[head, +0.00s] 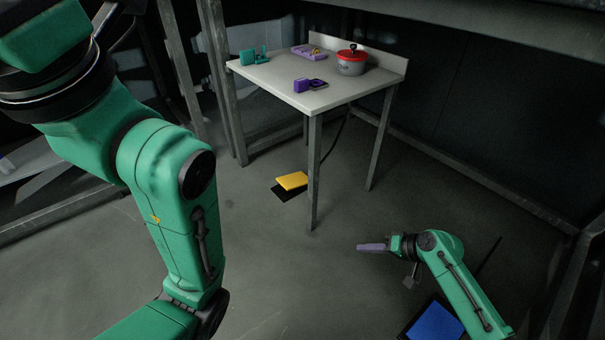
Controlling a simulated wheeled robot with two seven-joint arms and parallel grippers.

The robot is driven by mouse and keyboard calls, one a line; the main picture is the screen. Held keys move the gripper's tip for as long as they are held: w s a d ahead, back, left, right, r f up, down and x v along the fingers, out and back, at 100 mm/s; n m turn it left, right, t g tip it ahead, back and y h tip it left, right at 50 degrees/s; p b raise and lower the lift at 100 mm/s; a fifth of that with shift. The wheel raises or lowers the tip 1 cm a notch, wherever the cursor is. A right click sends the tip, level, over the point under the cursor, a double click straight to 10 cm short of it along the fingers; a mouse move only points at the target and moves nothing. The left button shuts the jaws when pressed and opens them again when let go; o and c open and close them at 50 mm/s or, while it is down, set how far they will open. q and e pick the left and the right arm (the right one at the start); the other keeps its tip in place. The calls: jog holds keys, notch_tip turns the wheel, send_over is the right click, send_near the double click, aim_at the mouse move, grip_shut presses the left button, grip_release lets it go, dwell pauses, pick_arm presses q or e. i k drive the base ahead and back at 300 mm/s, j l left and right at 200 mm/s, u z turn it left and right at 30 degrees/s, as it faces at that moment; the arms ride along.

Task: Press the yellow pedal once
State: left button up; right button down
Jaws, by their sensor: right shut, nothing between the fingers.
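The yellow pedal (292,180) lies on the floor on a black base, under the front of the white table and left of its near leg. Its plate is tilted up from the base. My right gripper (360,247) is low at the lower right, shut and empty, pointing left. It is apart from the yellow pedal, to its right and nearer to me, across the table leg's line. My left arm fills the left side of the view, but its gripper is out of the picture.
The white table (340,98) holds a red-lidded pot (351,62), purple fixtures (309,85) and a teal fixture (254,56). Its near leg (313,175) stands right beside the pedal. A blue pedal (435,324) lies below my right arm. Floor in front is clear.

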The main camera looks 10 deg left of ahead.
aim_at(290, 182)
jog(key=i+j, duration=0.3)
jog(key=i, duration=0.2)
jog(key=i+j, duration=0.3)
jog(key=i, duration=0.15)
jog(key=i+j, duration=0.3)
jog(key=i, duration=0.2)
